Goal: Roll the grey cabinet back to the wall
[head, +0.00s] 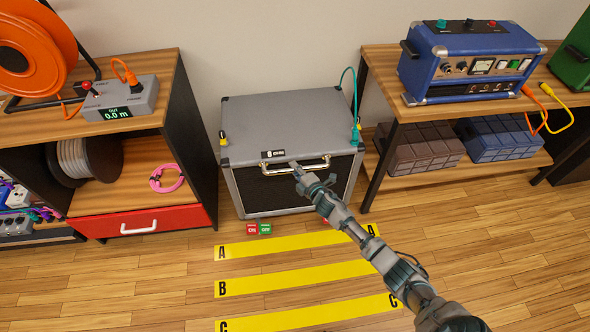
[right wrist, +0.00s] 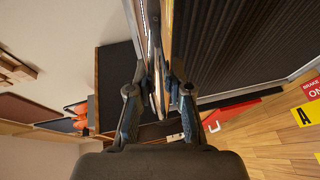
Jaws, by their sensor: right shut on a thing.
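The grey cabinet (head: 285,118) stands on the floor between two wooden shelf units, close to the wall. It has a dark front panel (head: 287,187) and a metal bar handle (head: 312,163) near its top front edge. My right gripper (head: 297,167) is shut on the handle. In the right wrist view the gripper's fingers (right wrist: 158,95) close around the handle bar, beside the dark ribbed front panel (right wrist: 235,35). Red and green brake labels (head: 259,229) show at the cabinet's lower front. My left gripper is in neither view.
Yellow floor strips marked A (head: 290,244), B (head: 290,279) and C (head: 305,315) lie in front of the cabinet. The left shelf unit (head: 150,125) and right shelf unit (head: 375,95) flank it. A teal cable (head: 354,100) and a yellow plug are at its top edges.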

